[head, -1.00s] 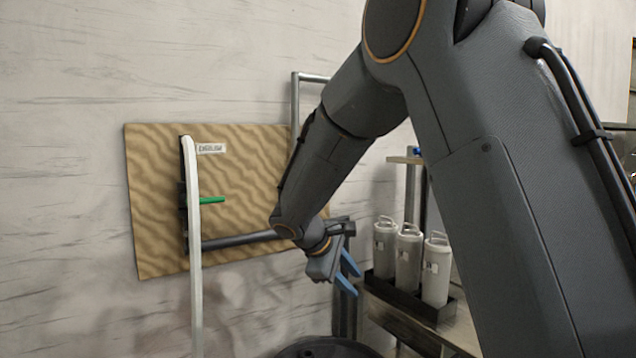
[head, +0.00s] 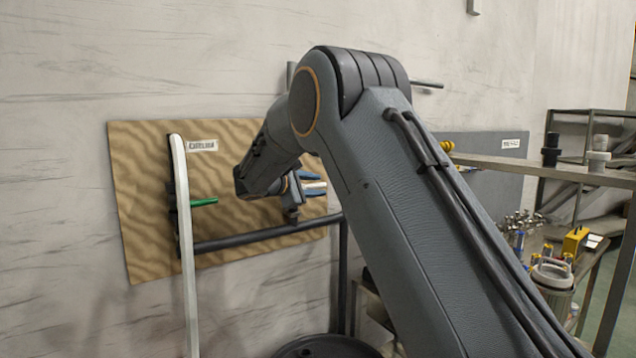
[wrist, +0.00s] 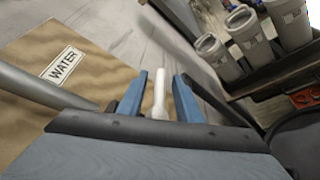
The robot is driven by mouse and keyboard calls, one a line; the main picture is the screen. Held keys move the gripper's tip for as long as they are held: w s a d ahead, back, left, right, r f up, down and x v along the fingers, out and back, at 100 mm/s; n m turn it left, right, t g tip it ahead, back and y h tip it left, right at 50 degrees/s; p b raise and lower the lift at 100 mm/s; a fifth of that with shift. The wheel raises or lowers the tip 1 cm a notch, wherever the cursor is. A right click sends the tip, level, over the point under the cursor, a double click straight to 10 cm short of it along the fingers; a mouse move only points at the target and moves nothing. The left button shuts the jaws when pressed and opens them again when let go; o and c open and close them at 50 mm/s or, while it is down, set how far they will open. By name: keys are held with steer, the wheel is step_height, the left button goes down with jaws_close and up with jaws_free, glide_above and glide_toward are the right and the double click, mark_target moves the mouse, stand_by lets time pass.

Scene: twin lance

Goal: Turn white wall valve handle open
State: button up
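The white valve handle (wrist: 160,92) is a short, slim lever. In the wrist view it stands between the two blue fingers of my gripper (wrist: 160,75), with a visible gap on each side. In the head view, my gripper (head: 320,184) is at the right part of the tan wall board (head: 140,220), just above the dark pipe (head: 262,239), and a bit of the white handle (head: 315,186) shows between the blue fingers. The fingers are open and not closed on the handle. The handle's base is hidden behind my gripper body in the wrist view.
A green handle (head: 204,202) sits left on the board, behind a tall white curved bar (head: 186,250). A WATER label (wrist: 62,66) is on the board in the wrist view. Several grey canisters (wrist: 292,22) stand in a rack nearby. A shelf (head: 560,174) is at the right.

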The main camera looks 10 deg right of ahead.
steer(key=shift+x, duration=0.75)
jaws_close()
